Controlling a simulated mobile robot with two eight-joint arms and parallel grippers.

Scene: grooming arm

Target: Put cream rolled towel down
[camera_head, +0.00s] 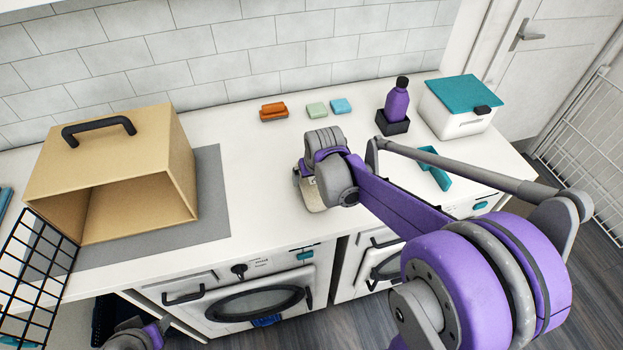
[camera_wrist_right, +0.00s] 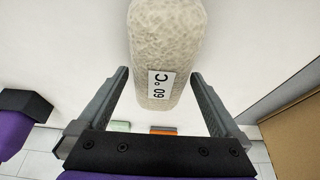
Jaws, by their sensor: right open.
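The cream rolled towel (camera_head: 314,197) shows beside and below my right gripper (camera_head: 304,176), over the front part of the white counter. In the right wrist view the towel (camera_wrist_right: 165,35) is speckled, with a white "60 °C" label. My right gripper (camera_wrist_right: 159,76) is open there, with one finger on each side of the towel's near end and gaps showing. The gripper hides part of the towel in the head view. I cannot tell whether the towel fully rests on the counter. My left gripper (camera_head: 140,335) is partly in view at the bottom left, its fingers unclear.
A tan carrier (camera_head: 150,165) stands on a grey mat (camera_head: 212,190) at left. An orange brush (camera_head: 273,111), green block (camera_head: 317,110) and blue block (camera_head: 341,106) lie at the back. A purple bottle (camera_head: 397,103) and teal-lidded box (camera_head: 455,120) stand right.

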